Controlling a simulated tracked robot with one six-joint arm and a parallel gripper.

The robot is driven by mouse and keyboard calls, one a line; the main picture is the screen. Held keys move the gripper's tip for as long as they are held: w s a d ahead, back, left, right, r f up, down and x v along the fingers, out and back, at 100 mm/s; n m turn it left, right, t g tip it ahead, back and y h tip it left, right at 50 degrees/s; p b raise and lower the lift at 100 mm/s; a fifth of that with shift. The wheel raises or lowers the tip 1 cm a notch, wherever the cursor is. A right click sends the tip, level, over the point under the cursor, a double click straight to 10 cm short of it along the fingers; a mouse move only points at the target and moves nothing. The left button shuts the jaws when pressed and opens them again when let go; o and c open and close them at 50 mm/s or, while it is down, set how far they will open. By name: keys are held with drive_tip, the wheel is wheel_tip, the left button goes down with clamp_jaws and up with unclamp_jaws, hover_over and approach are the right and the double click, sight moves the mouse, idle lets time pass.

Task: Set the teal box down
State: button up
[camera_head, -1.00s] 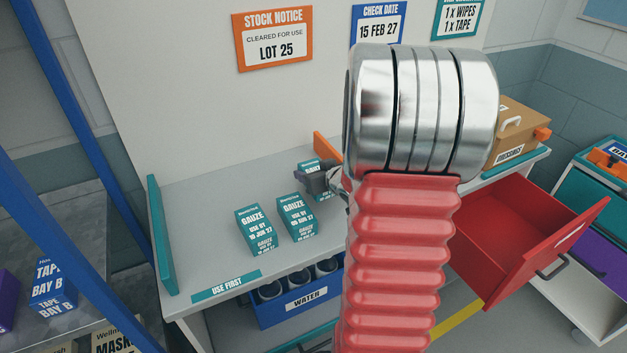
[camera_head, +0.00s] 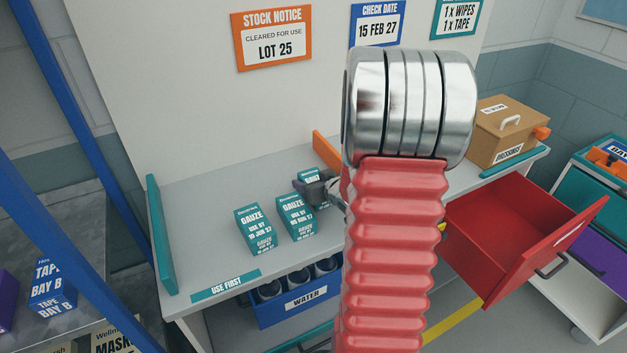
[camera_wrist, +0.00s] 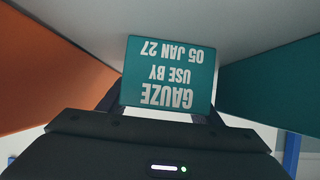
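The teal gauze box (camera_head: 310,175) marked use by 05 JAN 27 is at the right end of a short row on the grey shelf. My gripper (camera_head: 316,190) reaches it from the right and covers much of it. In the wrist view the same box (camera_wrist: 168,75) sits between the dark fingers, its print upside down, and my gripper (camera_wrist: 163,115) appears shut on it. Two more teal gauze boxes, the left one (camera_head: 254,230) and the middle one (camera_head: 296,217), stand upright to its left. I cannot tell whether the held box touches the shelf.
An orange divider (camera_head: 326,149) stands just behind and right of the held box. A teal end panel (camera_head: 161,235) bounds the shelf's left. The grey shelf (camera_head: 200,210) is bare left of the row. A red drawer (camera_head: 520,240) hangs open at right; a brown box (camera_head: 508,132) stands behind it.

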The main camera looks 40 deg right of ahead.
drive_tip(key=shift+r, duration=0.1)
drive_tip(key=shift+v, duration=6)
drive_tip(key=shift+w, duration=0.1)
